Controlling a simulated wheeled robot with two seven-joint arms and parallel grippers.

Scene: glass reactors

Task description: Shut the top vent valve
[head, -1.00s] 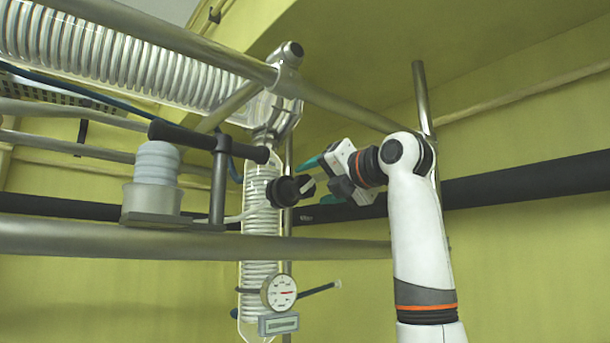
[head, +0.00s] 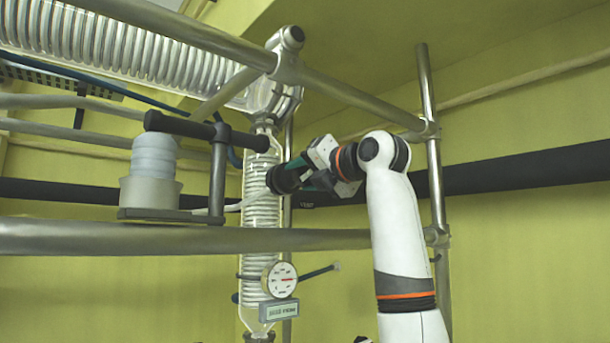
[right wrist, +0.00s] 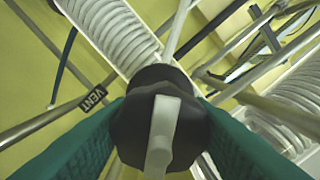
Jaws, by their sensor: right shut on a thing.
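The vent valve has a black, lobed knob with a white bar across its face. In the right wrist view the knob (right wrist: 187,140) sits between my two teal fingers, with the white bar (right wrist: 161,135) close to upright in the picture. A black label reading VENT (right wrist: 94,97) shows beside it. In the head view my right gripper (head: 284,178) reaches in from the right and is shut on the knob, in front of the glass coil column. The fingers largely hide the knob there. My left gripper is not in view.
A glass coil column (head: 260,210) stands behind the valve, with a round gauge (head: 279,279) below. Metal rails (head: 340,105) cross above and below (head: 100,237). A black bar handle (head: 205,130) stands left, above a grey cylinder (head: 152,190). A steel post (head: 436,190) stands right.

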